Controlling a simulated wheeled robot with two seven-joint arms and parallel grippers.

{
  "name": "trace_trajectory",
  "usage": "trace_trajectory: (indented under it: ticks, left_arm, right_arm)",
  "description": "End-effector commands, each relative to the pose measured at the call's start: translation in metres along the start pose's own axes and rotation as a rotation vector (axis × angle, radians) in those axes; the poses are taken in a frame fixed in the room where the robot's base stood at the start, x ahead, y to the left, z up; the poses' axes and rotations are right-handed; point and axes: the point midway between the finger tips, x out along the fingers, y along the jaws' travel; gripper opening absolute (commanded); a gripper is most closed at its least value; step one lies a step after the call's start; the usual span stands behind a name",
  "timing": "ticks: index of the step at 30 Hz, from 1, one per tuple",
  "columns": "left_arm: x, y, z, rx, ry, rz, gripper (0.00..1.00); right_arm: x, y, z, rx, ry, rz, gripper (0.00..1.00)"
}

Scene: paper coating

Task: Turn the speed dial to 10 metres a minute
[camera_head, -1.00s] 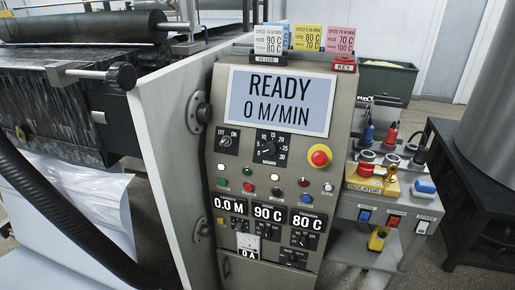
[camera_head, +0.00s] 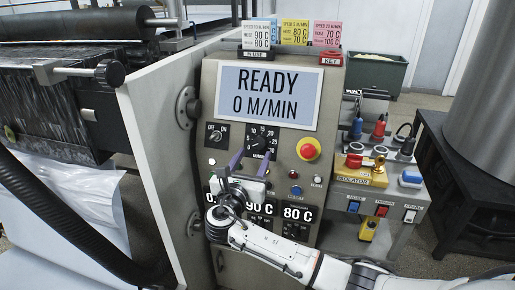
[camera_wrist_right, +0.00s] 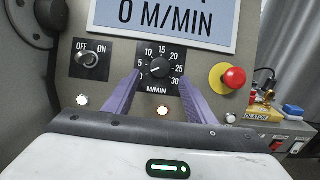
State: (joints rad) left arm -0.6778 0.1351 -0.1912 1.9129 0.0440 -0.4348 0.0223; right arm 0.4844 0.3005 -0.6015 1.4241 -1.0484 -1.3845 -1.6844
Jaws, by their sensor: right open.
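The black speed dial (camera_head: 258,143) is on the upper part of the grey control panel, with a scale up to 30 and the label M/MIN. It also shows in the right wrist view (camera_wrist_right: 160,68); its exact pointer setting is too small to tell. The display (camera_head: 268,96) above it reads READY, 0 M/MIN. My right gripper (camera_head: 250,158) is open in front of the panel, its purple fingers pointing up at the dial. In the right wrist view the fingertips (camera_wrist_right: 159,76) stand either side of the dial, with nothing between them. My left gripper is out of view.
An OFF/ON switch (camera_wrist_right: 91,60) is left of the dial. A red emergency button (camera_head: 309,149) on yellow is to its right. My right arm hides several lower lamps, knobs and readouts. A side shelf with an isolator (camera_head: 359,180) stands at the right.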

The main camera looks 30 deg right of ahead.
Motion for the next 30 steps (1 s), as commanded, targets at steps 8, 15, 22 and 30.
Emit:
trace_trajectory:
  ticks: [8, 15, 22, 30]
  left_arm:
    - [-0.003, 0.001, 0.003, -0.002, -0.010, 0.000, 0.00]
    - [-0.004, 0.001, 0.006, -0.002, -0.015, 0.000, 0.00]
    - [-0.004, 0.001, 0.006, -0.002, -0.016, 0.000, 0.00]
    - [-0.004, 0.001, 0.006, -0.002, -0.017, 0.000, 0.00]
  right_arm:
    - [0.043, 0.000, 0.000, 0.000, 0.000, 0.000, 0.51]
    - [0.053, 0.000, -0.001, 0.001, 0.001, 0.001, 0.51]
    - [0.053, 0.000, -0.001, 0.002, 0.002, 0.002, 0.42]
    - [0.053, 0.000, -0.001, 0.002, 0.002, 0.001, 0.10]
